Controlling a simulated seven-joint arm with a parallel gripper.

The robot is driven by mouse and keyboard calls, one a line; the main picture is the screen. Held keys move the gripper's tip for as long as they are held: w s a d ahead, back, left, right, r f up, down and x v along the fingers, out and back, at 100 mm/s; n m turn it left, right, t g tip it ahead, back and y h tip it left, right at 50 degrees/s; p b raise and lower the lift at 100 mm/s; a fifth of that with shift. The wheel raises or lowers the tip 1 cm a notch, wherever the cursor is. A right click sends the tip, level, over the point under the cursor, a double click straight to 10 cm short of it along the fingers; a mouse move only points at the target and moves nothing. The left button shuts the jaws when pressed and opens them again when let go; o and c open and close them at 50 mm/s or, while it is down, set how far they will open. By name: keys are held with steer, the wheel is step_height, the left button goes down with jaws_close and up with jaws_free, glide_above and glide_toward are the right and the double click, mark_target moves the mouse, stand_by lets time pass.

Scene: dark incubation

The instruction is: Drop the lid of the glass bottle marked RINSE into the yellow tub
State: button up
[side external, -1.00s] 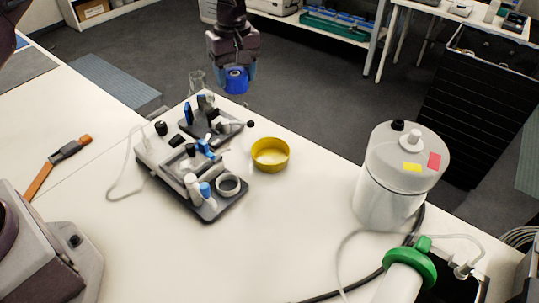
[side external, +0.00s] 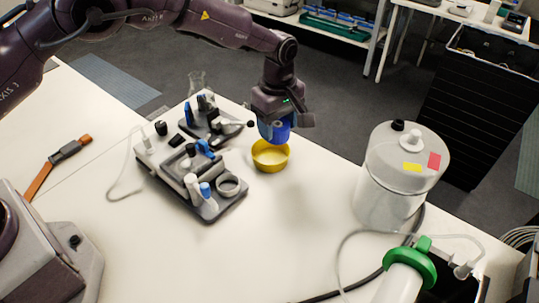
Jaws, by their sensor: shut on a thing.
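My gripper (side external: 276,130) is shut on a blue lid (side external: 280,132) and holds it just above the yellow tub (side external: 270,160). The lid overlaps the tub's back rim in the picture; I cannot tell whether they touch. The tub is a shallow round dish on the white table. A clear glass bottle (side external: 197,82) stands at the table's back edge, behind the rack, with no lid visible on it. Its marking is too small to read.
A grey rack (side external: 235,205) with several tubes and tools stands left of the tub. A large white container (side external: 388,190) stands to the right. A green-collared cylinder (side external: 408,270) and hoses lie at front right. The table's front middle is clear.

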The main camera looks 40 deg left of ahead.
steer(key=shift+f, duration=0.75)
steer(key=o, duration=1)
steer(key=shift+c, duration=0.2)
step_height(320, 180, up, 13)
